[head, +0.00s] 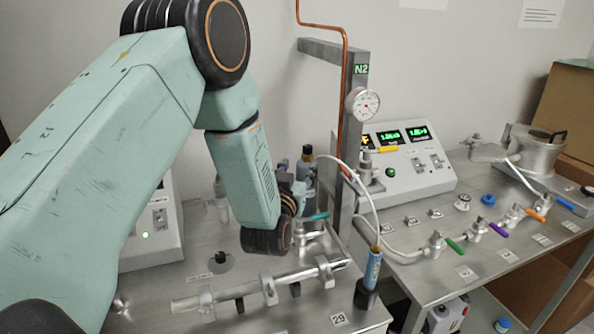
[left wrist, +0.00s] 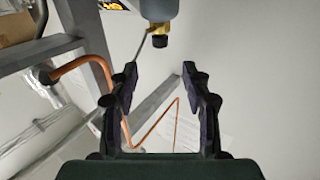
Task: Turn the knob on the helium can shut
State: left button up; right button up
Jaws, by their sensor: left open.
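A grey can (head: 306,171) with a brass neck and a dark top, which looks like the helium can, stands behind my left wrist in the head view. Its lower part is hidden. In the left wrist view the can (left wrist: 160,9) hangs in at the top edge, upside down in the picture, with its brass valve and small dark knob (left wrist: 160,40) showing. My left gripper (left wrist: 158,72) is open, with nothing between its fingers. The knob appears beyond the fingertips, apart from them. In the head view my left wrist mostly hides the gripper. My right gripper is not in view.
A metal post (head: 348,140) with a gauge (head: 362,104) and copper pipe rises beside the can. A blue cylinder (head: 373,268) with a white hose stands in front. Valves with coloured handles and a control box (head: 415,165) are to the right. A metal tube rig (head: 250,288) lies in front.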

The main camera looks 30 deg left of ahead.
aim_at(306, 150)
pick_arm(q)
jog(key=shift+w, duration=0.1)
jog(key=shift+m+h, duration=0.3)
jog(key=shift+h, duration=0.1)
jog(key=b+x, duration=0.2)
jog(key=b, duration=0.1)
jog(key=b+x, duration=0.3)
jog(key=shift+a, duration=0.35)
jog(key=x, duration=0.6)
jog(key=shift+w+a+r, duration=0.1)
jog(key=shift+w+r, duration=0.1)
jog(key=shift+w, duration=0.15)
jog(key=shift+c, duration=0.2)
